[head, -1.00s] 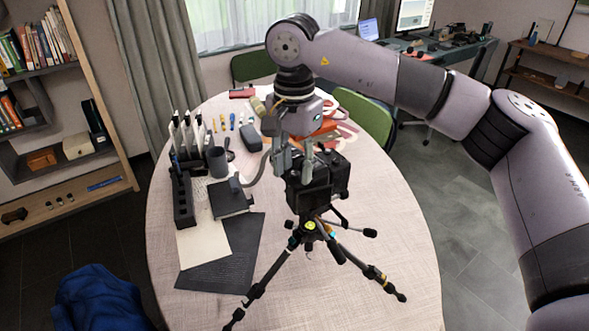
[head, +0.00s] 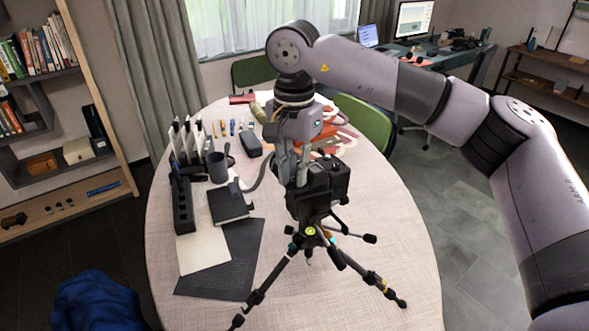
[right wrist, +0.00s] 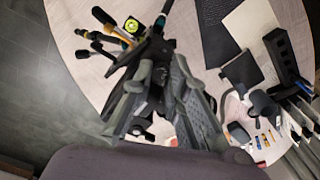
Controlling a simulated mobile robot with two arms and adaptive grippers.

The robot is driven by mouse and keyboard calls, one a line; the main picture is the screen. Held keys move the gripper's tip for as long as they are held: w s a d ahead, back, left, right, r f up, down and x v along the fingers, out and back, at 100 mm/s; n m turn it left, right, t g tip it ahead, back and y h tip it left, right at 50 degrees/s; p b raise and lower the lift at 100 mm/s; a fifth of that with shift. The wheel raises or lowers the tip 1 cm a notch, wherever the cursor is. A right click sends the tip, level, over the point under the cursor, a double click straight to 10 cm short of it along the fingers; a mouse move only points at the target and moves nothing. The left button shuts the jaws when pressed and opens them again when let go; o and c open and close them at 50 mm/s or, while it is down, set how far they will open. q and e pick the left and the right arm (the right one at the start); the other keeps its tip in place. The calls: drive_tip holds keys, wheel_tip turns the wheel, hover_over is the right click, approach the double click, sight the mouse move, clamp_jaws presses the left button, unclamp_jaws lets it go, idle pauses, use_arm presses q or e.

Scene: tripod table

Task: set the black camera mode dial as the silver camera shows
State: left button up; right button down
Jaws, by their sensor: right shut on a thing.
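The black camera (head: 330,180) sits on top of a tripod (head: 311,231) that stands on the round table. My right gripper (head: 294,181) points down at the left part of the camera's top. It is shut on the mode dial there; its fingers hide the dial, so its setting cannot be read. In the right wrist view the two gripper fingers (right wrist: 160,68) reach down to the dark camera body, and the tripod's yellow-green level shows beyond. I cannot pick out the silver camera in either view. My left gripper is not in view.
On the round table (head: 385,235) left of the tripod are a black rack (head: 183,205), a dark book (head: 229,206), a grey mug (head: 217,166) and a dark mat (head: 230,270). The tripod legs spread widely. Green chairs (head: 365,122) stand behind. The table's right side is clear.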

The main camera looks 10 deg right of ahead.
drive_tip(key=shift+n, duration=0.5)
drive_tip(key=c, duration=1.5)
unclamp_jaws()
drive_tip(key=shift+c, duration=0.2)
drive_tip(key=shift+a, duration=0.1)
